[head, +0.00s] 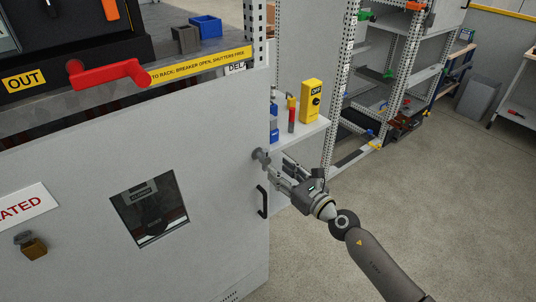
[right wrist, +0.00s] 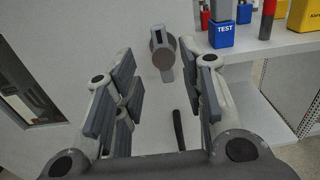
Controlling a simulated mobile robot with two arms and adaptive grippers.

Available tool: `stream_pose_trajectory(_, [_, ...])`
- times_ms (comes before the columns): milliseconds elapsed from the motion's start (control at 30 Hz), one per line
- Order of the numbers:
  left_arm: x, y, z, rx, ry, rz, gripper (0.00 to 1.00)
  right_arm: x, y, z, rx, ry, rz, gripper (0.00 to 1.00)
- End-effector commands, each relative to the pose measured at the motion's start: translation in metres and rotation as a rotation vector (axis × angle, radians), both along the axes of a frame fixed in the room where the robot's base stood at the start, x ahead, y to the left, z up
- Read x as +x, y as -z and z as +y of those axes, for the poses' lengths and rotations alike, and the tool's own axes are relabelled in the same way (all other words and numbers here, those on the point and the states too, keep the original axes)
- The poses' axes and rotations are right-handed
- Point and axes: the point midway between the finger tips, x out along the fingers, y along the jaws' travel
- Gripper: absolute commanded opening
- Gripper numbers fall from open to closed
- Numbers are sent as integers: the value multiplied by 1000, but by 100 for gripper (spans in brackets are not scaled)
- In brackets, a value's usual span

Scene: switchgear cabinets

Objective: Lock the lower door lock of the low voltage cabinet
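The cabinet door (head: 90,200) is a light grey panel on the left of the head view. A small grey door lock (head: 260,155) with a round base and a protruding lever sits near its right edge, above a black pull handle (head: 262,201). In the right wrist view the lock (right wrist: 162,50) is ahead, between the lines of the fingers, with its lever hanging downward. My right gripper (head: 279,168) is open and empty, with its fingertips close to the lock. I cannot tell whether they touch it. My left gripper is not in view.
A shelf (head: 305,130) right of the door holds a yellow box (head: 311,98), a red-topped cylinder and a blue TEST block (right wrist: 222,33). A red lever (head: 110,73) juts out above the door. Perforated racks (head: 385,80) stand behind.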

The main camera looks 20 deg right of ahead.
Motion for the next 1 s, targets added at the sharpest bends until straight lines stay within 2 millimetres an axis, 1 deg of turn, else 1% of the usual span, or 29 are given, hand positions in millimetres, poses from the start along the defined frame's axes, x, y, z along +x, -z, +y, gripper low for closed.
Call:
stream_pose_trajectory(33, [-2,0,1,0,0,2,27,10,-1,3,3,1,-2,38])
stream_pose_trajectory(200, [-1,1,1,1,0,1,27,39,0,13,6,2,-1,38])
stream_pose_trajectory(300, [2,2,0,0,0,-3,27,53,0,19,5,1,0,38])
stream_pose_trajectory(433, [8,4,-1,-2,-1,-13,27,67,0,24,5,1,1,38])
stream_pose_trajectory(600, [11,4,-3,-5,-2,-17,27,75,0,27,5,1,1,38])
stream_pose_trajectory(867, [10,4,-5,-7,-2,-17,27,76,0,27,5,1,2,38])
stream_pose_trajectory(900, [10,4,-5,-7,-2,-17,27,76,0,27,5,1,2,35])
stream_pose_trajectory(1000, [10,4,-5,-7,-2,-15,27,75,0,27,5,1,2,22])
